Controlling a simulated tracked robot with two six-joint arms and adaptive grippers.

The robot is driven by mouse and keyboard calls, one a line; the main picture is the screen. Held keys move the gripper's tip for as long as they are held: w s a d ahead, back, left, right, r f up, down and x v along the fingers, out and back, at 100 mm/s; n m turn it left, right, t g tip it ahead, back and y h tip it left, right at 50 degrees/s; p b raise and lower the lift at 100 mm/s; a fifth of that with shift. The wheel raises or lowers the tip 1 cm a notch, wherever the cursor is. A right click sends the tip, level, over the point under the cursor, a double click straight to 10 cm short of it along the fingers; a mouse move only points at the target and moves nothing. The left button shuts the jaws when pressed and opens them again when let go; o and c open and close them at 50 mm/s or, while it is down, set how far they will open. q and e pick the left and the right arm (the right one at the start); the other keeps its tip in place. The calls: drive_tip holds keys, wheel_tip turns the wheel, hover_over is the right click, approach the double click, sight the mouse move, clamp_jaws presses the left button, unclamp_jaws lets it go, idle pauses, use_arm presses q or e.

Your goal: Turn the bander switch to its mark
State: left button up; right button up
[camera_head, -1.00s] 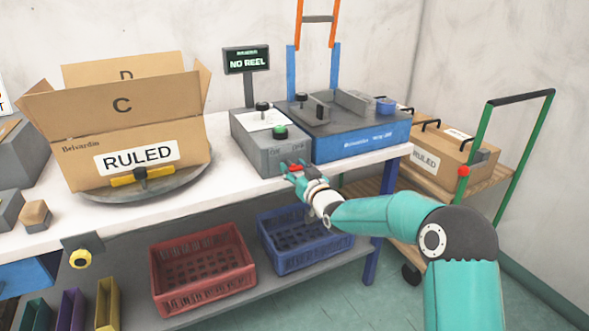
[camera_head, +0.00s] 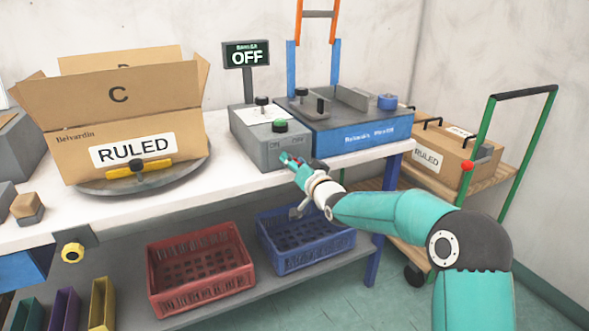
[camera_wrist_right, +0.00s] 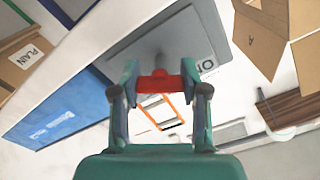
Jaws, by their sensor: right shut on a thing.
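The bander switch is a red knob (camera_wrist_right: 160,85) on the front face of the grey control box (camera_head: 258,150). The box front carries small printed labels, one partly readable in the wrist view. My right gripper (camera_head: 292,161) is at that front face, and in the wrist view its fingers (camera_wrist_right: 160,88) are closed on the red knob from both sides. The switch's mark is hidden or too small to tell. The display (camera_head: 246,54) above the box reads OFF. My left gripper is out of view.
The blue bander (camera_head: 362,138) stands right of the control box. A carton labelled RULED (camera_head: 125,145) sits on a round turntable (camera_head: 150,182) to the left. Red (camera_head: 200,270) and blue (camera_head: 303,243) crates are on the shelf below. A green-handled cart (camera_head: 500,170) stands at right.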

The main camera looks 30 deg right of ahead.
drive_tip(key=m+b, duration=0.1)
drive_tip(key=m, duration=0.1)
drive_tip(key=shift+d+m, duration=0.1)
drive_tip(key=shift+m, duration=0.3)
drive_tip(key=m, duration=0.2)
drive_tip(key=shift+m+b, duration=0.35)
drive_tip(key=shift+m, duration=0.05)
drive_tip(key=m, duration=0.5)
drive_tip(key=shift+m, duration=0.3)
drive_tip(key=shift+d+f, duration=0.1)
drive_tip(key=o, duration=1.2)
drive_tip(key=shift+c, duration=0.2)
drive_tip(key=shift+s, duration=0.1)
